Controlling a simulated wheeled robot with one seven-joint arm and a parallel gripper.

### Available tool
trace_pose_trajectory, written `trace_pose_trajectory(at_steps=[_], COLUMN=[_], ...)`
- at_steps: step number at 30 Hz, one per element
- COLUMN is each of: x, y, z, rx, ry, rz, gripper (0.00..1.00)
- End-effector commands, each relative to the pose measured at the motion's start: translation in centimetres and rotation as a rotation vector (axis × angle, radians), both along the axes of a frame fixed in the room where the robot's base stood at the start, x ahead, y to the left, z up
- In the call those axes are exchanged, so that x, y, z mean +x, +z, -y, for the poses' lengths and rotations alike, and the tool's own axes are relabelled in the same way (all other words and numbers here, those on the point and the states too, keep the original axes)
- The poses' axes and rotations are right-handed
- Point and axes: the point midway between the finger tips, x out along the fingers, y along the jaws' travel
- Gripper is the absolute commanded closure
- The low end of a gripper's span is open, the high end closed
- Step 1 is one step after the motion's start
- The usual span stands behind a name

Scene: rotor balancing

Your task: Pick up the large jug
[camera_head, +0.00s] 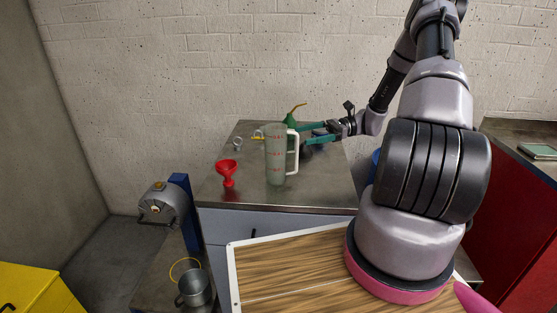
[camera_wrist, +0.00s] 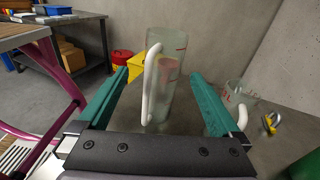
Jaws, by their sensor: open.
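The large jug (camera_head: 276,158) is a clear, tall, upright vessel with red marks and a white handle, standing on a metal-topped cabinet. Its handle (camera_head: 293,142) is on the side toward my gripper (camera_head: 304,133), which reaches in from the right with teal fingers. In the wrist view the jug (camera_wrist: 172,70) and its white handle (camera_wrist: 149,90) show between the fingers of my gripper (camera_wrist: 161,78). The fingers are spread and hold nothing. Whether the handle is fully between the fingertips is hard to tell.
A smaller clear vessel (camera_wrist: 236,94) and a yellow-and-metal clamp (camera_wrist: 271,122) lie to the right in the wrist view. The cabinet's front edge (camera_head: 275,210) is bare.

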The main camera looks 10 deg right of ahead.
Motion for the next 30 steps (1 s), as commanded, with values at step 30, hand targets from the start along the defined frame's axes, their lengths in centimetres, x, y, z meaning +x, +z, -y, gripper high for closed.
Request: trace_pose_trajectory(at_steps=[30], x=[0.3], y=[-1.1], z=[-10.0], rx=[0.073], ry=[-0.045], rz=[-0.036], gripper=[0.0])
